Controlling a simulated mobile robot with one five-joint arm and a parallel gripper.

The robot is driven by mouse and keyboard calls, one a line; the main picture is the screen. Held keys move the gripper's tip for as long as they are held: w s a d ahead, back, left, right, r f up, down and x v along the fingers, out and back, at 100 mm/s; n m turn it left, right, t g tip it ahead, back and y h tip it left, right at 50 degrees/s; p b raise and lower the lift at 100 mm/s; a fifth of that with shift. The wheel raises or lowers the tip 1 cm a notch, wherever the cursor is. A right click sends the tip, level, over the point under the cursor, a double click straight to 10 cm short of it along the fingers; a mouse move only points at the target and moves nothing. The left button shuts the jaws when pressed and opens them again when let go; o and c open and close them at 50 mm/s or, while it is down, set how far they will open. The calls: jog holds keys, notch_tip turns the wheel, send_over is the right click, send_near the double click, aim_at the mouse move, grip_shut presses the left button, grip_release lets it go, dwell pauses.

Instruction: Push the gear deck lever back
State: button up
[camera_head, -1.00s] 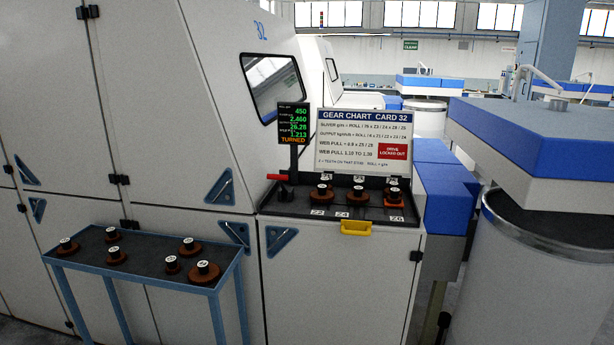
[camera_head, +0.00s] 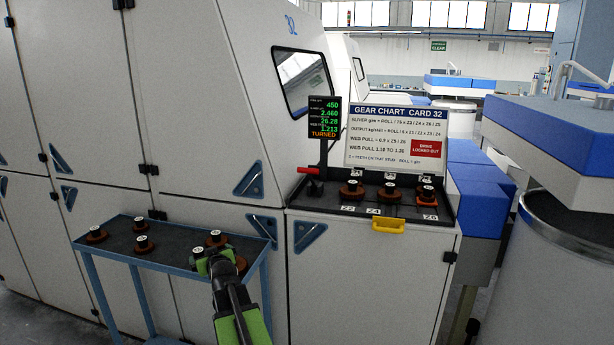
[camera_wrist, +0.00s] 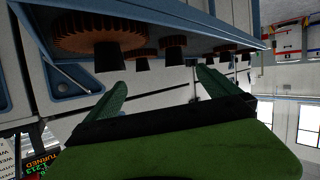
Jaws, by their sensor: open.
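The gear deck (camera_head: 330,203) is a dark recessed tray on top of the white cabinet. A red-handled lever (camera_head: 310,171) stands at its back left corner, beside the display. A yellow handle (camera_head: 388,226) is on the deck's front edge. My gripper (camera_head: 212,258) is green and open, in front of the right end of the blue cart, left of and lower than the lever. It does not touch the lever. In the wrist view my gripper (camera_wrist: 163,88) has its two fingers apart with nothing between them. The lever is not seen there.
The blue cart (camera_head: 165,258) carries several brown gears with dark hubs. More gears (camera_head: 352,190) sit on the deck. A display (camera_head: 324,118) and a gear chart (camera_head: 397,138) stand behind it. A large can (camera_head: 545,270) is at the right.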

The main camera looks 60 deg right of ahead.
jog(key=s+d+r+m+g+h+b, duration=0.1)
jog(key=s+d+r+m+h, duration=0.1)
jog(key=s+d+r+h, duration=0.45)
jog(key=s+d+r+m+h, duration=0.2)
jog(key=s+d+r, duration=0.2)
jog(key=s+d, duration=0.55)
jog(key=s+d+r+m+g+h+b, duration=0.15)
jog(key=s+d+r+h, duration=0.35)
jog(key=d, duration=0.5)
notch_tip(320, 180, up, 6)
jog(key=t+p, duration=0.1)
jog(key=p, duration=0.7)
send_over(312, 180)
jog(key=a, duration=0.1)
jog(key=shift+w+y, duration=0.1)
jog(key=shift+y, duration=0.35)
